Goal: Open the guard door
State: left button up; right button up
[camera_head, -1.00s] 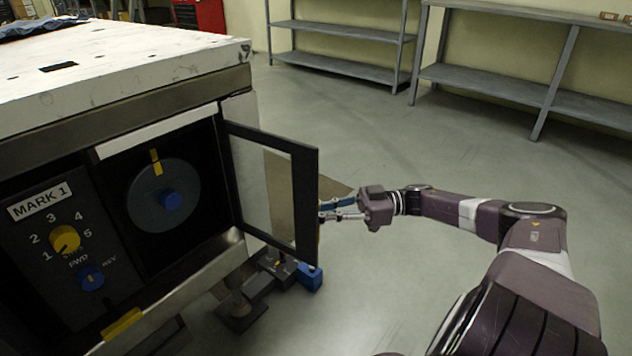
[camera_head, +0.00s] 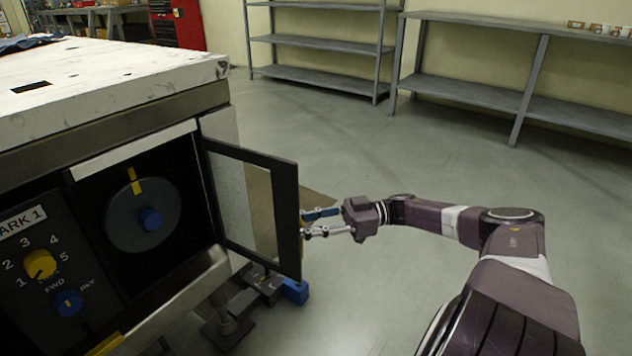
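The guard door (camera_head: 284,205) is a dark-framed panel with a clear pane, hinged at the right side of the machine's front opening. It stands swung well out from the opening. The turret disc (camera_head: 132,217), grey with a blue knob and a yellow mark, shows uncovered inside. My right gripper (camera_head: 306,223) is at the door's outer edge, on the far side of the frame. Its fingers are apart, with a bit of yellow between their tips. The tips are partly hidden by the door, so a grip is not clear. My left gripper is out of view.
The control panel (camera_head: 40,262) with yellow and blue knobs is left of the opening. A blue block (camera_head: 295,291) and a grey pedal-like unit (camera_head: 258,288) lie on the floor below the door. Metal shelves (camera_head: 320,75) stand at the back. The floor between is clear.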

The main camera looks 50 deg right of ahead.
jog(key=v, duration=1.1)
jog(key=shift+s+d, duration=0.2)
jog(key=shift+d, duration=0.05)
jog(key=shift+s, duration=0.1)
